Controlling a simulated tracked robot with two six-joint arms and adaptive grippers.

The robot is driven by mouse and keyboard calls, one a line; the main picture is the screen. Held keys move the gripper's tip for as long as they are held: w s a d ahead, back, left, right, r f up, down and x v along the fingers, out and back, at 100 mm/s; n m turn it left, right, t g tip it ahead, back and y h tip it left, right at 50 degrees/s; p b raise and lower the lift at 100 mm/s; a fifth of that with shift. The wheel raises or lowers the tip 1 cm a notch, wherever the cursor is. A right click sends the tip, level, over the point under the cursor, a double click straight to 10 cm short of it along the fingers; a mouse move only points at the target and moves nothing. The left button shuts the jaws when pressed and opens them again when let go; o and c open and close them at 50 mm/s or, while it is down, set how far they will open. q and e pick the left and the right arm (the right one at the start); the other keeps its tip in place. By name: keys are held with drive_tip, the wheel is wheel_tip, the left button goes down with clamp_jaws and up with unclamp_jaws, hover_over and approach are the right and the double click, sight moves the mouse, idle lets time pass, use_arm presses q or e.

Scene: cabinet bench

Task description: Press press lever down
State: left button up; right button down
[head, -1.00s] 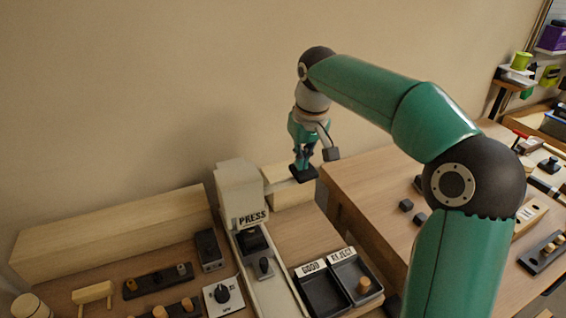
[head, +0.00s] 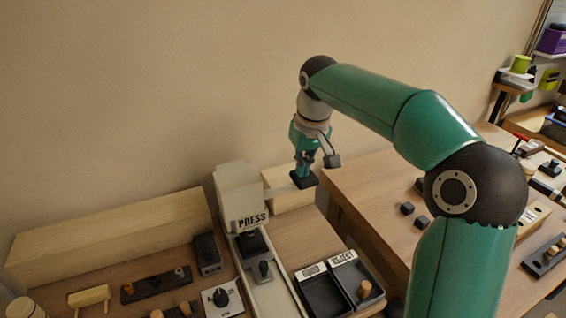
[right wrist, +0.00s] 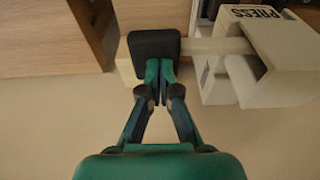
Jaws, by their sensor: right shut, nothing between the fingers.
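The white press (head: 240,187), marked PRESS, stands at the back of the bench. Its lever is a pale bar with a black grip (head: 304,181) at its end, sticking out to the right. My right gripper (head: 303,171) points down with its fingers shut and empty, right over the black grip, and appears to touch it. In the right wrist view the closed fingertips (right wrist: 160,68) meet the edge of the black grip (right wrist: 153,43), and the pale bar (right wrist: 215,46) runs from it to the press. My left gripper is not in view.
GOOD and REJECT trays (head: 328,299) stand in front of the press, with a wooden peg in one. A dial box (head: 222,298) and other fixtures lie to the left. A second wooden bench (head: 380,185) with small black blocks is on the right.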

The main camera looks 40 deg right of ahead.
drive_tip(key=shift+a+f, duration=0.1)
drive_tip(key=shift+f, duration=0.2)
drive_tip(key=w+a+p+v, duration=0.1)
drive_tip(key=w+p+v, duration=0.1)
drive_tip(key=p+v, duration=0.8)
drive_tip(key=shift+w+r, duration=0.3)
drive_tip(key=shift+r, duration=0.4)
